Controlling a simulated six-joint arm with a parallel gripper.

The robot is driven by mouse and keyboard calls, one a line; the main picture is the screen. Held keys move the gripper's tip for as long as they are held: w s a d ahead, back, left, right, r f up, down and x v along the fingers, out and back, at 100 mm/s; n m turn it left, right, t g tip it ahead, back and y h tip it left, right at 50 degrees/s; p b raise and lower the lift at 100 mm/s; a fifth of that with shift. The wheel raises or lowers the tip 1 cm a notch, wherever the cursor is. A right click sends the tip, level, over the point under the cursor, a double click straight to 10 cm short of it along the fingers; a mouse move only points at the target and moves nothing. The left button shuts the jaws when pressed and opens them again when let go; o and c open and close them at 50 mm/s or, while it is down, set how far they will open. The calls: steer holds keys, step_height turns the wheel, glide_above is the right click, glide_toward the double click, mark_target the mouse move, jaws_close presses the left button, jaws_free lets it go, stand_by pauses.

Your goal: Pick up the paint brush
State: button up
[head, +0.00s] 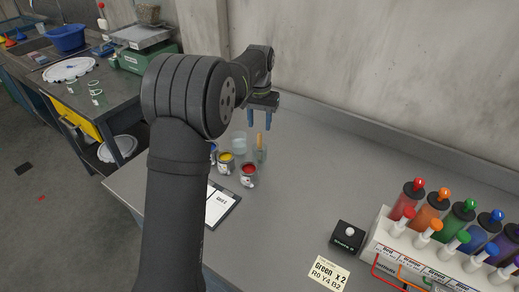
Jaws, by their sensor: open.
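The paint brush (260,140) shows as a thin orange-tan handle standing nearly upright in a clear glass (262,156) on the grey table. The lower part of the brush is hard to make out through the glass. My gripper (260,121) points down over the table, its two blue fingers apart and empty. In the picture its fingertips are just above the top of the handle. From this view I cannot tell the exact gap or whether they line up in depth.
A red paint can (249,176), a yellow paint can (225,163) and another clear glass (239,143) stand close by. A clipboard (222,204) lies in front. A rack of coloured bottles (425,246) and a black button box (347,237) are at right. The table's middle is clear.

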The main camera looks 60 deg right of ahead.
mark_target(259, 133)
steer(key=shift+f, duration=3.6)
jaws_close()
